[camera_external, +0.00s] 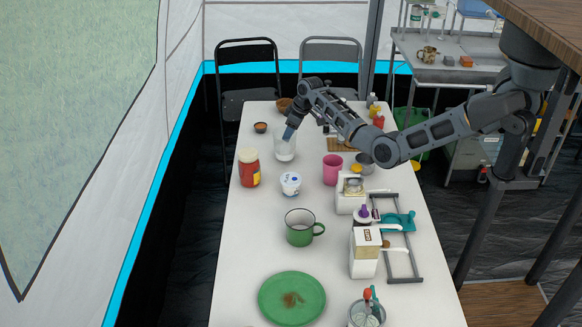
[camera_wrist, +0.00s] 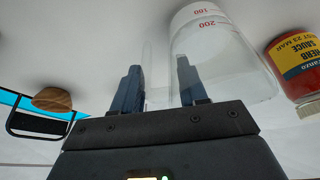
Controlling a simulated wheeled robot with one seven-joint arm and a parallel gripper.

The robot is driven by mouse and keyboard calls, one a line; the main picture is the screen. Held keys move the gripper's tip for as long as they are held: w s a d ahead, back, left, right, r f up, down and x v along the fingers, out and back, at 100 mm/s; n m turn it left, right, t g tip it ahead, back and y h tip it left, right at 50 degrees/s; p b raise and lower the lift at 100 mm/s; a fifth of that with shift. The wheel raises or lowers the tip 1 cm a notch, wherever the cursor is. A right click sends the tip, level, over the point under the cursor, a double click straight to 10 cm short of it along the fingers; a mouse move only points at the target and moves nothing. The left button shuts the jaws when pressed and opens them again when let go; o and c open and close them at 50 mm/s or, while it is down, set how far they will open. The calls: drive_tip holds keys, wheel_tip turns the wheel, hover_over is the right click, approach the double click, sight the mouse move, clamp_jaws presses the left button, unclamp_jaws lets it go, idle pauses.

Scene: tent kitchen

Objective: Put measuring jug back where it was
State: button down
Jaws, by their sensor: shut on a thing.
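The measuring jug (camera_external: 284,148) is clear, with red marks, and is at the far part of the white table. In the wrist view the jug (camera_wrist: 215,60) shows its red 100 and 200 marks, with a clear strip, likely its handle, between the fingers. My gripper (camera_external: 289,133) reaches down to the jug's upper part. In the wrist view my gripper (camera_wrist: 160,85) is shut on the jug, one finger overlapping its side. The jug looks upright. I cannot tell whether its base touches the table.
Small bowls (camera_external: 261,127) are behind left. A green mug (camera_external: 299,228) and green plate (camera_external: 292,298) are farther forward. The table's left edge is close.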

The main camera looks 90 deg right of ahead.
drive_tip(key=shift+f, duration=0.4)
drive_tip(key=shift+f, duration=0.1)
drive_tip(key=c, duration=0.6)
unclamp_jaws()
drive_tip(key=v, duration=1.2)
